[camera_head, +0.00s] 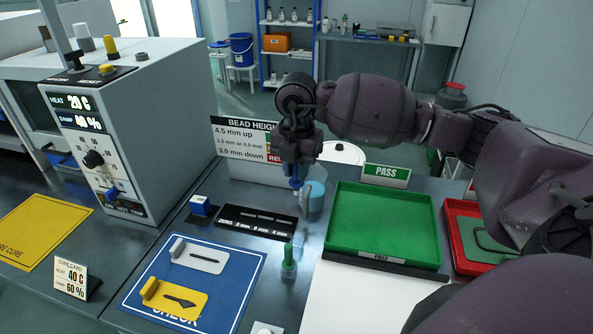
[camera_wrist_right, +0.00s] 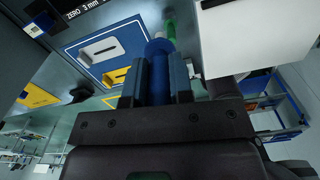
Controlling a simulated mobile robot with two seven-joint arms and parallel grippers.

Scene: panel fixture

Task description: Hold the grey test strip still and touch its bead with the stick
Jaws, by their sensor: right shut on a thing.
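The grey test strip (camera_head: 215,266) lies flat on the blue CHECK mat (camera_head: 237,258), with a grey grip block at its left end and a thin dark bead (camera_head: 203,258) along it. The strip also shows in the wrist view (camera_wrist_right: 92,52). My right gripper (camera_head: 296,184) is shut on a blue-handled thing (camera_wrist_right: 158,78), seemingly the stick, held above the black ZERO gauge, up and to the right of the strip. The stick's tip is hard to make out. My left gripper is not in view.
A yellow strip (camera_head: 190,308) lies below the grey one. The black ZERO gauge (camera_head: 230,222) lies behind the mat. A green PASS tray (camera_head: 385,225) is at right.

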